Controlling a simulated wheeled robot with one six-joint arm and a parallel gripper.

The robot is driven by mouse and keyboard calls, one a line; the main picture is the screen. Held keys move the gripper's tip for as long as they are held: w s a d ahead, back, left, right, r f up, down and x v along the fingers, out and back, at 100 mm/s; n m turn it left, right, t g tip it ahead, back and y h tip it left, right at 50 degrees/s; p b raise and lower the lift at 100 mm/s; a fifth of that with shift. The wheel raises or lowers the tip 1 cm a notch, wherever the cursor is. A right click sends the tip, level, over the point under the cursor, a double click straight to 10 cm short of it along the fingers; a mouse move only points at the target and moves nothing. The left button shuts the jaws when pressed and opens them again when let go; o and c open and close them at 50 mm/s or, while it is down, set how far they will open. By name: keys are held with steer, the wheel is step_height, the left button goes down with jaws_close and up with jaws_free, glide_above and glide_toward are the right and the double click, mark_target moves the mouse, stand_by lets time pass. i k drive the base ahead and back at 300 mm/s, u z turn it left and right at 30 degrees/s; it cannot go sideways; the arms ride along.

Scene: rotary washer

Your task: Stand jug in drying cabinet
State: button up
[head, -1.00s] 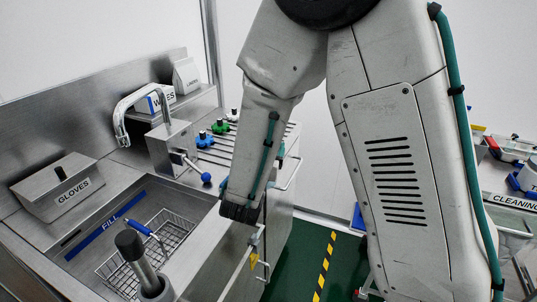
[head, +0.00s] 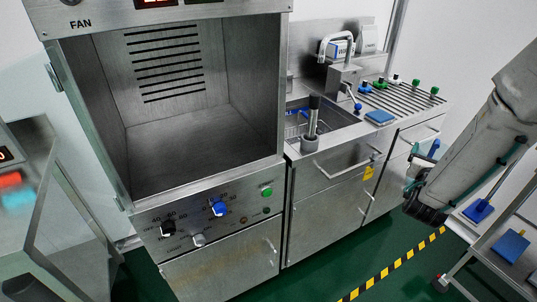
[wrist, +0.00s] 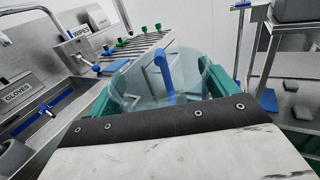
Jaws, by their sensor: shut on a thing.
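The drying cabinet (head: 175,145) stands open at the left of the head view, with a bare floor and a slotted back wall. The clear jug (wrist: 135,88) with its blue handle (wrist: 163,75) is between my gripper's teal fingers in the wrist view. My gripper (wrist: 155,98) is shut on it. In the head view my gripper (head: 424,165) is at the right, well away from the cabinet and past the sink unit. The jug's blue handle shows there, but its clear body is hard to make out.
The sink (head: 325,122) with a grey upright tool and a tap is right of the cabinet. A trolley (head: 490,230) stands at the right. Green floor with a yellow-black line lies in front.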

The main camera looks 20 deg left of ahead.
mark_target(183, 140)
steer(key=k, duration=0.9)
steer(key=z, duration=1.65)
steer(key=i, duration=0.8)
steer(key=u, duration=1.1)
steer(key=i, duration=0.35)
steer(key=u, duration=1.45)
steer(key=i, duration=0.35)
steer(key=u, duration=0.1)
